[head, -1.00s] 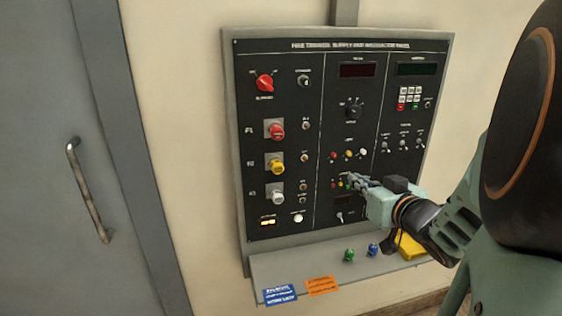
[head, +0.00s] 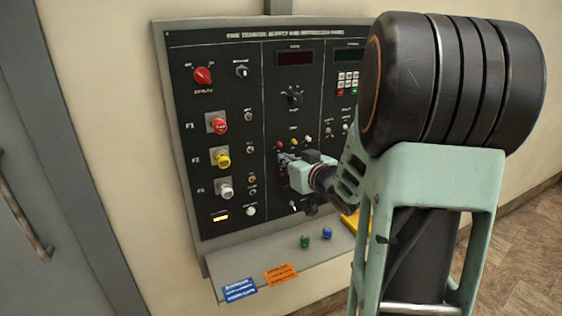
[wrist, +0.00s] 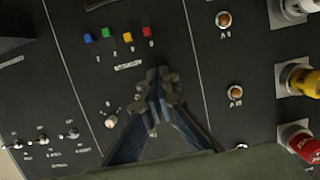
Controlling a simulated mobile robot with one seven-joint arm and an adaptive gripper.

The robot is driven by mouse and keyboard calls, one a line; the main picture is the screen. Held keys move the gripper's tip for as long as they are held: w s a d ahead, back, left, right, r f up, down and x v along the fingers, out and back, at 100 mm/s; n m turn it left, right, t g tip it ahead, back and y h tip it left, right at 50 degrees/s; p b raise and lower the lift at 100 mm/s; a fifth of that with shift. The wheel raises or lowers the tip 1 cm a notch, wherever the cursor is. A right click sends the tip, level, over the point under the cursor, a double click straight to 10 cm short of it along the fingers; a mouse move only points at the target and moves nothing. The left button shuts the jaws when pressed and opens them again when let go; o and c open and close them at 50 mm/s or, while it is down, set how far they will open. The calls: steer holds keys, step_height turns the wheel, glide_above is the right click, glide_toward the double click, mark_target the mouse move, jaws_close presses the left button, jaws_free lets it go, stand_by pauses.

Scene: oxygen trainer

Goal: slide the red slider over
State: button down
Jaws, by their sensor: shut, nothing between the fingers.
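I see no clear track there. My gripper (wrist: 158,80) is shut and empty. Its fingertips show below the red cap in the wrist picture, apart from it; I cannot tell if they touch the panel.
Blue (wrist: 88,38), green (wrist: 105,33) and yellow (wrist: 127,37) caps sit beside the red one. A white knob (wrist: 112,122) is left of my fingers. A shelf (head: 230,262) below the panel holds a green (head: 305,241) and a blue piece (head: 327,232).

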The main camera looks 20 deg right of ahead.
mark_target(281, 169)
steer(key=shift+s+f, duration=0.15)
steer(key=shift+f, duration=1.65)
